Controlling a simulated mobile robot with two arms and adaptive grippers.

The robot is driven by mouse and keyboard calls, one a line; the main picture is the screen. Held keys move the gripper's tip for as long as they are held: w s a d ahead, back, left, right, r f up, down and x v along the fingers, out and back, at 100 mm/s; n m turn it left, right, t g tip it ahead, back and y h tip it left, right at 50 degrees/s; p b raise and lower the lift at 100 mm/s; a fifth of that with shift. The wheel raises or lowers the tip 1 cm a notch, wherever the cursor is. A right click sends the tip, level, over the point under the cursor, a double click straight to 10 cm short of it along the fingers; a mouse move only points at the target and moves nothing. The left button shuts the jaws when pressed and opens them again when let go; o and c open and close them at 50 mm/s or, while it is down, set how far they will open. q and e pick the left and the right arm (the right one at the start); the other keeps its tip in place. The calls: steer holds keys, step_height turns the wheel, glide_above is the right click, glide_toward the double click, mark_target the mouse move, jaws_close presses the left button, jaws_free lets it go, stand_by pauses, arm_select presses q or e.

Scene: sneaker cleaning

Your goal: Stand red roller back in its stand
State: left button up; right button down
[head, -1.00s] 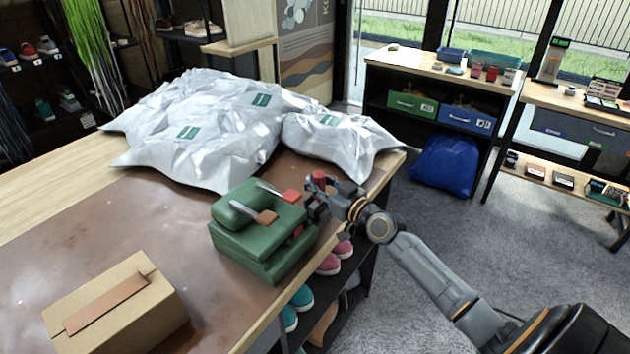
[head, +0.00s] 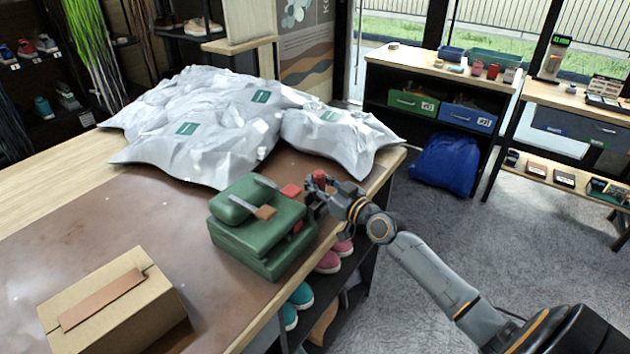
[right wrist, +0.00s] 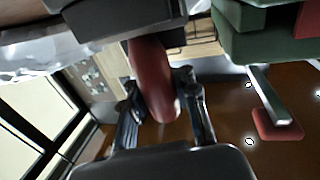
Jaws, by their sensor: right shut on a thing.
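The red roller (head: 319,179) is in my right gripper (head: 328,198), at the right edge of the workbench beside the green block-like piece (head: 262,243). In the right wrist view the red roller (right wrist: 153,85) shows as a rounded red cylinder between the two fingers of my right gripper (right wrist: 163,100), which is shut on it. A dark part covers its far end there. I cannot tell for certain which object is the stand, or whether the roller touches it. My left gripper is not in view.
A cardboard box (head: 112,307) sits at the front left of the workbench (head: 110,220). Silver bags (head: 215,125) cover its back. Shoes (head: 330,262) sit on a shelf below.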

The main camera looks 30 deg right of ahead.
steer(key=shift+w+r, duration=0.15)
steer(key=shift+w, duration=0.1)
stand_by(0.7)
steer(key=c, duration=0.9)
jaws_free()
steer(key=shift+w+a, duration=0.1)
steer(key=shift+a, duration=0.05)
steer(key=shift+c, duration=0.2)
steer(key=shift+s+f, duration=0.2)
steer(key=shift+s, duration=0.15)
steer(key=s+d, duration=0.2)
steer(key=s, duration=0.9)
steer(key=shift+r, duration=0.15)
steer(key=shift+s, duration=0.1)
